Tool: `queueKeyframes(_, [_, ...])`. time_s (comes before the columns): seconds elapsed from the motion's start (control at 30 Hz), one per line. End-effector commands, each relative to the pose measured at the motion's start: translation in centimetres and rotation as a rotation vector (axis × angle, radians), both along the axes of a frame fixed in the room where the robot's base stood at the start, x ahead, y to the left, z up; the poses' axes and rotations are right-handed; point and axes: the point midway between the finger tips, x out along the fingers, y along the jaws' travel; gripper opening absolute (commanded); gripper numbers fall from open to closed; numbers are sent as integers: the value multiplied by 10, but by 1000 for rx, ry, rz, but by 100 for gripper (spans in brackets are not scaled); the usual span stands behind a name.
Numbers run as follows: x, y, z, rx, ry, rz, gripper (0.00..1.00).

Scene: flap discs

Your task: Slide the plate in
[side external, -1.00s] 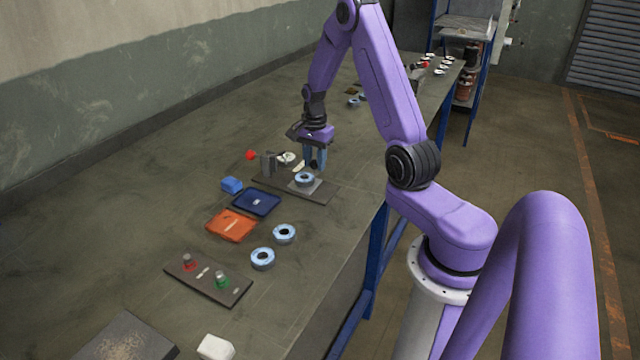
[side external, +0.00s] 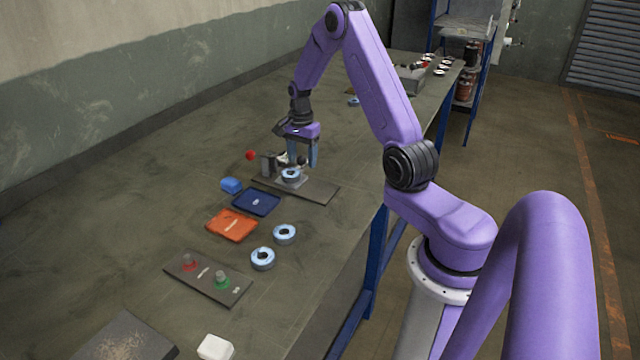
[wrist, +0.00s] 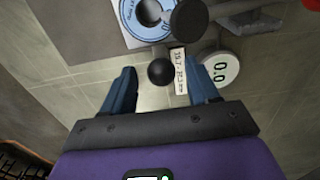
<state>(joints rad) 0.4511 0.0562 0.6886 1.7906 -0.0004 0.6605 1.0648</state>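The grey sliding plate (side external: 299,184) bears a blue-rimmed flap disc (side external: 291,174) and sits on a long dark base (side external: 322,191), near the upright gauge stand (side external: 268,164). In the wrist view the disc (wrist: 143,20) lies on the plate (wrist: 85,22) at the top, partly covered by a dark round part (wrist: 188,20). My gripper (side external: 303,164) is low behind the plate. In the wrist view its fingers (wrist: 161,82) are apart, with a black ball knob (wrist: 161,72) showing between them and gaps on both sides. Contact with the plate cannot be told.
The gauge display (wrist: 219,69) reads 0.0, beside a limits label (wrist: 179,71). A red ball (side external: 251,155) stands left of the stand. Blue (side external: 271,209) and orange (side external: 213,233) trays, two loose discs (side external: 284,234) and a button panel (side external: 184,276) are nearer the camera.

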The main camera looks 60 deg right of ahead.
Motion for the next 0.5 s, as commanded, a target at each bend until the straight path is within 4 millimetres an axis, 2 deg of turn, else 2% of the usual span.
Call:
queueKeyframes(0.17, [0,0,4,0,0,1,60])
queueKeyframes(0.5, [0,1,39,0,-1,2,60])
